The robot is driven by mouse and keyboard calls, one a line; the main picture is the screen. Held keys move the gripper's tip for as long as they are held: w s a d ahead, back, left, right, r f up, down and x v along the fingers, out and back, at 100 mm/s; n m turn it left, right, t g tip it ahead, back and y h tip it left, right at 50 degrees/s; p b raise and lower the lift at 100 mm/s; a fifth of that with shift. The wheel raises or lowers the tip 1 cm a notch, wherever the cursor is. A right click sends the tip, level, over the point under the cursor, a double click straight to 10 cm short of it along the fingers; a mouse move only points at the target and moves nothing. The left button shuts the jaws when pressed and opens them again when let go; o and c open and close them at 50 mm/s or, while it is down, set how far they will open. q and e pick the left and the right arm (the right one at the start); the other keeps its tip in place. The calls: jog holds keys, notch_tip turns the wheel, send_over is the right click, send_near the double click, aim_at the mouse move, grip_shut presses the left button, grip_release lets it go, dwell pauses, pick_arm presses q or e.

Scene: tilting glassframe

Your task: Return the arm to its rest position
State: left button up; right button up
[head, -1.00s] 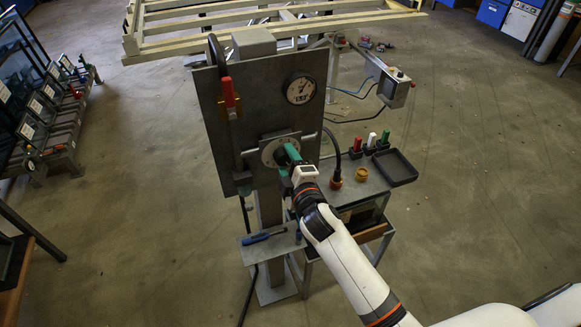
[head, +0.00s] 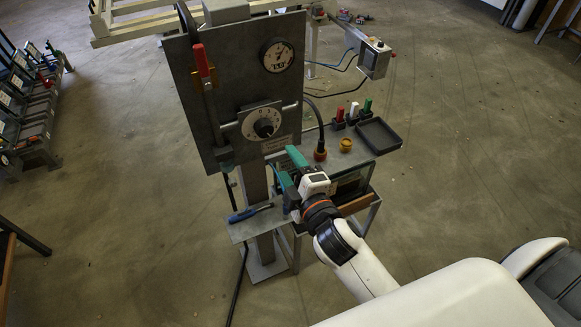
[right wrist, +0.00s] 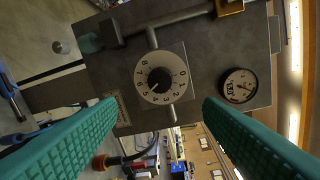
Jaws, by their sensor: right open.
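My right gripper (head: 286,169) is open and empty. It is below and to the right of the round dial (head: 262,123), apart from it, in front of the stand's small table. In the right wrist view the green fingers (right wrist: 157,130) are spread wide, with the numbered dial (right wrist: 160,78) and its black knob seen beyond them. My right arm (head: 350,255) comes in from the lower right. My left gripper is out of view.
The grey panel (head: 225,85) carries a gauge (head: 277,56) and a red-handled lever (head: 202,62). The side table holds a black tray (head: 378,136), an orange-yellow knob (head: 345,144) and several coloured handles. A blue tool (head: 243,214) lies on the lower shelf. Floor at right is open.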

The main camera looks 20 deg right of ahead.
dwell(0.3)
jog(key=s+d+f+m+g, duration=0.1)
jog(key=s+f+m+g, duration=0.25)
jog(key=f, duration=1.25)
jog(key=s+f+m+g, duration=0.2)
jog(key=s+f+g, duration=0.15)
jog(key=f, duration=1.35)
jog(key=s+d+f+m+g, duration=0.1)
jog(key=s+f+m+g, duration=0.1)
jog(key=s+f, duration=0.5)
jog(key=s+d+f+m+g, duration=0.2)
jog(key=s+f, duration=0.5)
jog(key=s, duration=0.7)
jog(key=s+d+f+m+g, duration=0.1)
jog(key=s+f+m+g, duration=0.2)
jog(key=s+f+g, duration=0.2)
jog(key=s+f, duration=0.3)
jog(key=s, duration=0.2)
jog(key=shift+s+d+h, duration=0.3)
jog(key=shift+s+d, duration=0.05)
jog(key=shift+d, duration=0.05)
jog(key=shift+m, duration=0.25)
